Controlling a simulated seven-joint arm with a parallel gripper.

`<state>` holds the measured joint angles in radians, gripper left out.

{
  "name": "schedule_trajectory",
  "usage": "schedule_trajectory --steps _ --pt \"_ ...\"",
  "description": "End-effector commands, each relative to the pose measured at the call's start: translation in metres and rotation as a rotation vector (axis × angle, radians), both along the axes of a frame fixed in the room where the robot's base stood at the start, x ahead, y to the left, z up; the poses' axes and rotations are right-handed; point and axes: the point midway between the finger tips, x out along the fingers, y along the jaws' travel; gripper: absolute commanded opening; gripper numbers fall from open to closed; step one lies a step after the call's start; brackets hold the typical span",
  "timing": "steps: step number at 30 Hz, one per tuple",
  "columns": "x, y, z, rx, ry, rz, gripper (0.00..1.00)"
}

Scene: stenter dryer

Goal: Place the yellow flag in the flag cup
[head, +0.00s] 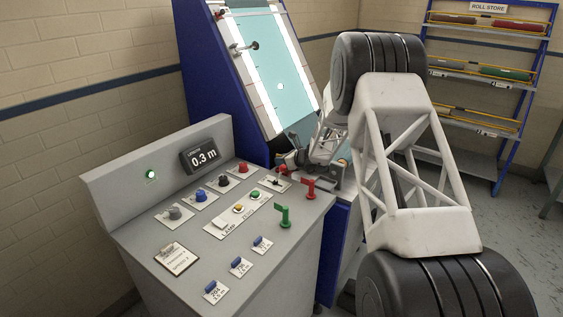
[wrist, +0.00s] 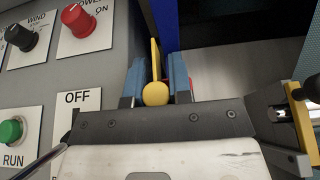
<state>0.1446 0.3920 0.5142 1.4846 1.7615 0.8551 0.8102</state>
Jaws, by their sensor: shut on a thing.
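The yellow flag (wrist: 155,62) shows in the wrist view as a thin upright yellow piece with a round yellow ball at its near end. My gripper (wrist: 155,80) is shut on it, with a blue finger on each side. The flag is over the right edge of the grey control panel, beside the OFF label. In the head view my arm covers much of this area, and I cannot make out the yellow flag there. I cannot clearly identify the flag cup in either view.
The grey control console (head: 140,235) carries knobs, buttons and blue switches. The blue-framed machine (head: 222,90) rises behind. A roll rack (head: 480,72) stands at the back right.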

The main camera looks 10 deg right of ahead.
Motion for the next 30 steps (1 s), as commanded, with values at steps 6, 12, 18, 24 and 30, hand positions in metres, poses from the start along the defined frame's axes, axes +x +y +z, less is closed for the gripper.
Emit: schedule_trajectory --steps 6,12,18,24,30 --pt "0.0001 -0.0001 -0.0005 0.000 0.000 0.000 0.00" --pt "0.0000 0.0000 -0.0035 0.001 0.001 0.000 0.00" --pt "0.0000 0.0000 -0.0039 0.001 0.001 0.000 0.44" --pt "-0.0001 -0.0001 -0.0039 0.001 0.001 0.000 0.45" --pt "0.0000 0.0000 -0.0012 0.000 0.000 0.000 0.45"
